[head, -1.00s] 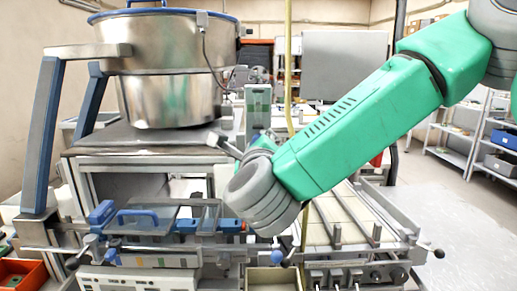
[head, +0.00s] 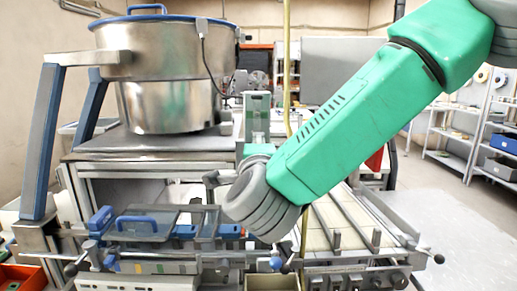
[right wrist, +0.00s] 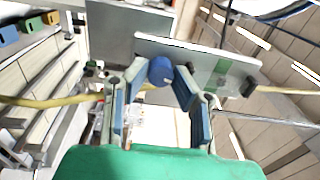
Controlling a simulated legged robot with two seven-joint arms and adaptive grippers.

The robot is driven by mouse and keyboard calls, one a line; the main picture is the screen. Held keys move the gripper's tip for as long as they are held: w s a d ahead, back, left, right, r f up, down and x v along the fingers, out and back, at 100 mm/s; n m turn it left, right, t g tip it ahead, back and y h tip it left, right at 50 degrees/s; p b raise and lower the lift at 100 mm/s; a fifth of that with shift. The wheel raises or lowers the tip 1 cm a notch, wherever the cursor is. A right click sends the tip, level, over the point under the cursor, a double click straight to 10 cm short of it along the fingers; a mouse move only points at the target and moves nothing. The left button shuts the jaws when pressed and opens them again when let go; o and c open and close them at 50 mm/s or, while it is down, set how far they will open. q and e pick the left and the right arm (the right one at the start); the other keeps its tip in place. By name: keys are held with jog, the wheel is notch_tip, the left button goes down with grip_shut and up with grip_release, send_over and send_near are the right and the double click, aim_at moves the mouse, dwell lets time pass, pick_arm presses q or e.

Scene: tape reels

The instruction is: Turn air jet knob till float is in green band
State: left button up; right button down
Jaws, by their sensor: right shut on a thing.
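In the right wrist view the blue knob (right wrist: 161,70) sits between the fingertips of my right gripper (right wrist: 160,75), which is shut on it. Behind the knob is a pale panel (right wrist: 198,60) with a green band (right wrist: 219,76) right of the knob. I cannot make out the float. In the head view an upright grey-green gauge unit (head: 257,118) stands just above my right wrist, which hides its lower part. My right gripper's fingers are hidden there behind the wrist. My left gripper is not in view.
A large steel bowl (head: 165,75) stands on the machine at the left. A yellow hose (head: 287,65) hangs close behind my right forearm. Below are a blue-handled clear cover (head: 140,222) and rails (head: 345,215). Shelves (head: 465,125) stand at the right, beyond clear floor.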

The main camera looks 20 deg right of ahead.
jog(key=shift+f+n, duration=0.25)
jog(key=shift+n, duration=0.15)
jog(key=c, duration=1.5)
grip_release()
jog(key=shift+o, duration=0.8)
jog(key=shift+w+a, duration=0.1)
jog(key=shift+a, duration=0.05)
jog(key=shift+r, duration=0.2)
jog(key=v, duration=0.8)
jog(key=shift+f, duration=0.15)
